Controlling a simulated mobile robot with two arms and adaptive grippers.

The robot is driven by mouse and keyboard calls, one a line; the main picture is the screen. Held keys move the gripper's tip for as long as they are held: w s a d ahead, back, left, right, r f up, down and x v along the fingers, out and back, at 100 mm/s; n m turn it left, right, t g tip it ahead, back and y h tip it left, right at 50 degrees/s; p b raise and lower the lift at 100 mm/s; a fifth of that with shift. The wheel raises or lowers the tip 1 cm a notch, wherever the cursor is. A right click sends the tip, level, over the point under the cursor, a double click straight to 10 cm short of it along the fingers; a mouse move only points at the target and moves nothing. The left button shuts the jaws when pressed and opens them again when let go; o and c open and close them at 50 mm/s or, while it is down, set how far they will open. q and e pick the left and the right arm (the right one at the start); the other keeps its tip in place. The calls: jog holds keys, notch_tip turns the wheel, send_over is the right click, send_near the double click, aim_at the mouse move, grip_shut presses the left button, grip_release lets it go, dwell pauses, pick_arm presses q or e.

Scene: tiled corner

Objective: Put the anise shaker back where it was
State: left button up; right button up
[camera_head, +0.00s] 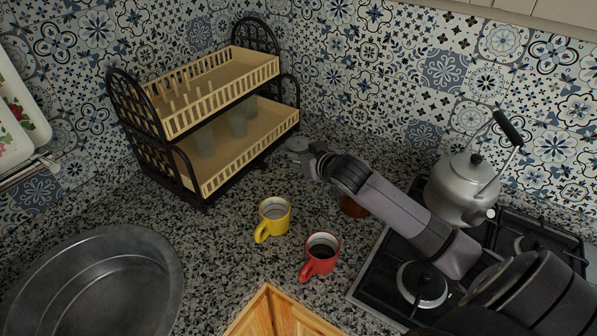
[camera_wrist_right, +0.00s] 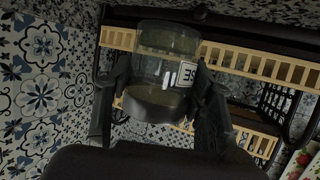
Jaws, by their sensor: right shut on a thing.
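In the head view the shaker (camera_head: 297,145) shows only as a small grey top at the tip of my right gripper (camera_head: 307,160). They are by the right end of the two-tier rack (camera_head: 214,179), near the tiled wall. I cannot tell whether the shaker touches the counter. My left gripper is not in view.
A yellow mug (camera_head: 273,222) and a red mug (camera_head: 321,258) stand on the counter in front. A brown object (camera_head: 353,208) is partly hidden behind my right arm. A kettle (camera_head: 459,190) stands on the black hob at right. A metal basin (camera_head: 165,262) is at lower left.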

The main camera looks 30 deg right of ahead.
notch_tip(320, 180, down, 3)
notch_tip(320, 180, down, 4)
jog(key=shift+r, duration=0.25)
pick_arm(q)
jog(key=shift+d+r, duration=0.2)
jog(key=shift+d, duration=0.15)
pick_arm(e)
jog(key=shift+f, duration=0.25)
jog(key=shift+f, duration=0.1)
jog(key=o, duration=1.2)
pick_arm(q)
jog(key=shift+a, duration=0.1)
pick_arm(e)
jog(key=v, duration=1.2)
jog(key=shift+b, duration=0.4)
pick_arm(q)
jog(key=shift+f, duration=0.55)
